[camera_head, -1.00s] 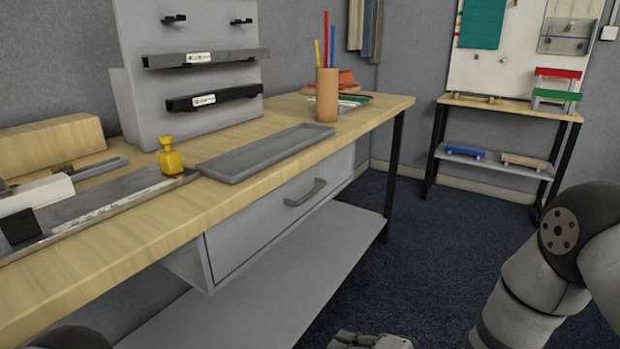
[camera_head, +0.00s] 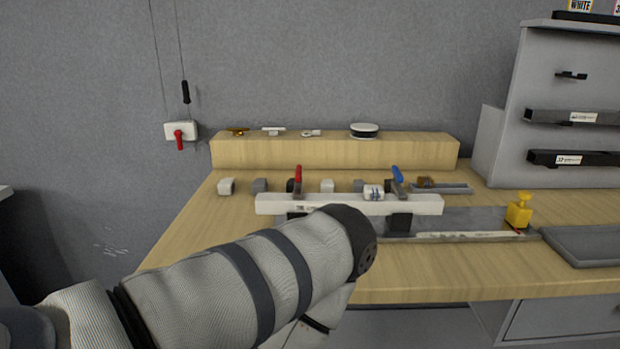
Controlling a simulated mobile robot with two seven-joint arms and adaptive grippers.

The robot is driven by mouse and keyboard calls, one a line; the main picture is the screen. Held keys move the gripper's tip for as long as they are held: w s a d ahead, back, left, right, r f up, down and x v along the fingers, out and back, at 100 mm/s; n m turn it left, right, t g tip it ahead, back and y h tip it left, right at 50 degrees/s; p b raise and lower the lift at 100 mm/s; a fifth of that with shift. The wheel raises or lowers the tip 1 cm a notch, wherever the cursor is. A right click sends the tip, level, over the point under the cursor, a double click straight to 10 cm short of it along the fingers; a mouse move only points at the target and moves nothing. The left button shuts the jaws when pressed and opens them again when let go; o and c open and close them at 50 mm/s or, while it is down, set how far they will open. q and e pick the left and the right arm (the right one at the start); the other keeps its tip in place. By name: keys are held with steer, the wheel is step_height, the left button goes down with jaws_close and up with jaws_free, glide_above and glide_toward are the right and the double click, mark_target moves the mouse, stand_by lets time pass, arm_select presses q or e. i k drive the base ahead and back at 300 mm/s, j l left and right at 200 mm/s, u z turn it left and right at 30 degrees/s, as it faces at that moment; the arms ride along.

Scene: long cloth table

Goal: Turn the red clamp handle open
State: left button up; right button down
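The red clamp handle (camera_head: 298,174) stands upright behind the left part of a long white bar (camera_head: 350,205) on the wooden bench. A blue handle (camera_head: 397,175) stands near the bar's right part and leans a little left at its top. My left arm comes in from the lower left and its rounded joint covers part of the bench front and the area just below the bar. The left gripper is not visible. No part of my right arm or gripper shows.
A yellow stamp-like piece (camera_head: 519,211) and a grey tray (camera_head: 585,246) lie to the right. Small blocks stand behind the bar. A wooden ledge (camera_head: 330,151) bears small items. A wall box (camera_head: 181,131) with a red lever hangs left. The bench's left end is mostly clear.

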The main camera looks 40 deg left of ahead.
mark_target(297, 195)
steer(key=j+u, duration=0.1)
steer(key=u, duration=1.35)
steer(key=k+j+z, duration=0.25)
steer(key=l, duration=0.1)
